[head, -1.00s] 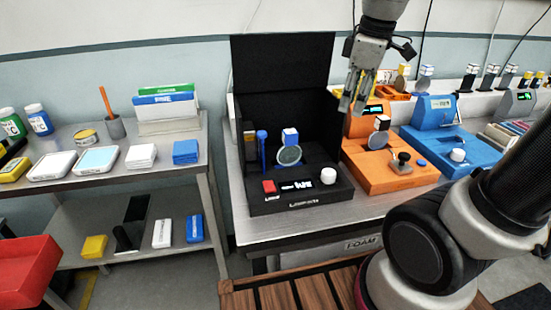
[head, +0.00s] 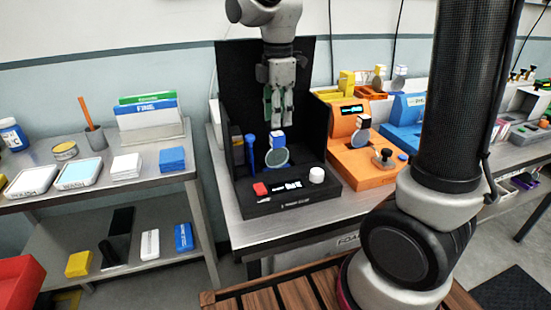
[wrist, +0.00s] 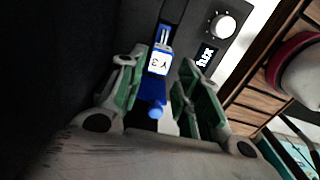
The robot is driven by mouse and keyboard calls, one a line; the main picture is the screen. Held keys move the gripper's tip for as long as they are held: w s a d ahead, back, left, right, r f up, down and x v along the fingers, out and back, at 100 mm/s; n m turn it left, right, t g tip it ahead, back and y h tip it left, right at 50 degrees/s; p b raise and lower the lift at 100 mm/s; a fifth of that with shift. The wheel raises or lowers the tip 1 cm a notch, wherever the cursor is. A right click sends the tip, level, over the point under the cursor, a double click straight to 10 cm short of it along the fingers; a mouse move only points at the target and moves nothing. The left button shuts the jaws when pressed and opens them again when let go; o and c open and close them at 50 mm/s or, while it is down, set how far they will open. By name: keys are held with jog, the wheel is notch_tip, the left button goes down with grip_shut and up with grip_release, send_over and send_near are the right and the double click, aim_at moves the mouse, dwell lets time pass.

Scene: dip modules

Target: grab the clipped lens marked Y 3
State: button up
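The clipped lens marked Y 3 (wrist: 158,64) shows in the wrist view as a white-topped block with a blue clip. In the head view, the round grey lens (head: 277,157) stands upright inside the black open-front box (head: 235,95), with its blue-and-white block on top. My gripper (head: 278,118) hangs inside the box above the lens, pointing down. In the wrist view, its green-padded fingers (wrist: 162,88) are spread and empty, with the marked block beyond and between their tips. The lens disc is hidden there.
A blue post (head: 251,152) stands left of the lens; its round blue top (wrist: 156,108) shows close in the wrist view. The box has a white knob (head: 316,175) and red button (head: 260,189) in front. An orange station (head: 365,172) holding another lens stands to the right.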

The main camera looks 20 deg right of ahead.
send_over(277, 168)
jog(key=f, duration=1)
jog(key=shift+w+d+f, duration=0.1)
jog(key=shift+w+f, duration=0.15)
jog(key=shift+f, duration=0.15)
grip_shut()
